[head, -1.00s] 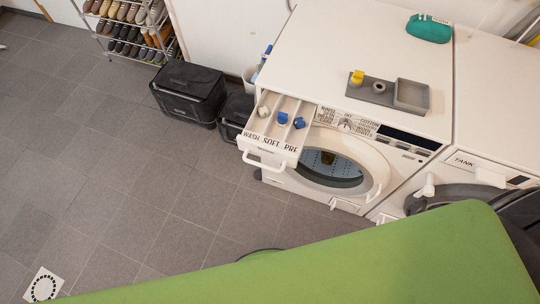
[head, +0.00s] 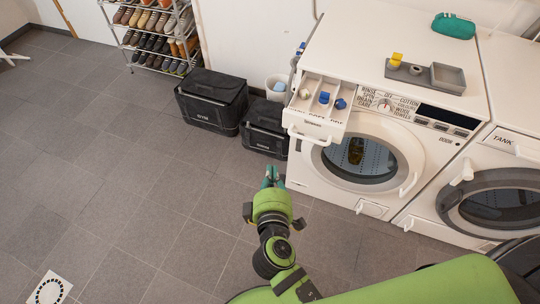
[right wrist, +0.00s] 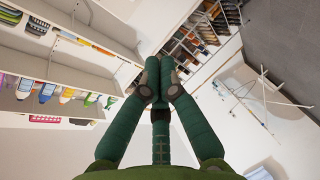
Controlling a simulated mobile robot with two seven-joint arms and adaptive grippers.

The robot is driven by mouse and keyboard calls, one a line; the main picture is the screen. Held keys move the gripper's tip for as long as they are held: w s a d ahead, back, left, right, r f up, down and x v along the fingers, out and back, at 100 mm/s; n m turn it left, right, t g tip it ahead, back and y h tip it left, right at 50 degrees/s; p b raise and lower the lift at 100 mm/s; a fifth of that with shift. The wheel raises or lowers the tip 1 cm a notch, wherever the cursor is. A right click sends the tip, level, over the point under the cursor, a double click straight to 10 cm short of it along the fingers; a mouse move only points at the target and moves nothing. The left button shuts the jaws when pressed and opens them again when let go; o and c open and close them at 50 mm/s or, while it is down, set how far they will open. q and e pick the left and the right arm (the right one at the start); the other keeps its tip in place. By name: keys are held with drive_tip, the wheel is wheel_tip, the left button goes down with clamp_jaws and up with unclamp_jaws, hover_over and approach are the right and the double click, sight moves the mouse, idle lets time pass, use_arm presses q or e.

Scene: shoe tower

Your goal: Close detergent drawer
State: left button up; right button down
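The white detergent drawer (head: 312,124) is pulled out at the top left of the front of the washing machine (head: 395,150). A pale cap and two blue caps (head: 324,98) sit in its compartments. The drawer's handle (head: 306,138) is on its front. My right gripper (head: 270,172) is to the left of and below the drawer front, apart from it. In the right wrist view its green fingers (right wrist: 159,80) come together at the tips with nothing between them. My left gripper is out of view.
Black boxes (head: 212,101) and a white bin (head: 277,87) stand left of the washer. A shoe rack (head: 155,38) is behind. A grey tray (head: 447,76) and a teal pouch (head: 453,25) lie on top. The second machine (head: 495,185) stands right.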

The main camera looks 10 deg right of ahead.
sight(303, 101)
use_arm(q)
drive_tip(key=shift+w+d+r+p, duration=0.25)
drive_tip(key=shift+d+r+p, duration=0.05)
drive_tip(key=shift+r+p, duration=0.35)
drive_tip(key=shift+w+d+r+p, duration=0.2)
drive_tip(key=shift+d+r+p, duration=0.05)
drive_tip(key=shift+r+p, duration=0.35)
use_arm(e)
drive_tip(key=w+d+f, duration=0.1)
drive_tip(key=w+d, duration=0.2)
drive_tip(key=w, duration=0.3)
drive_tip(key=w+d+f, duration=0.1)
drive_tip(key=w+d, duration=0.1)
drive_tip(key=w, duration=0.3)
drive_tip(key=shift+w+d+f, duration=0.3)
drive_tip(key=shift+w+d, duration=0.05)
drive_tip(key=shift+d, duration=0.05)
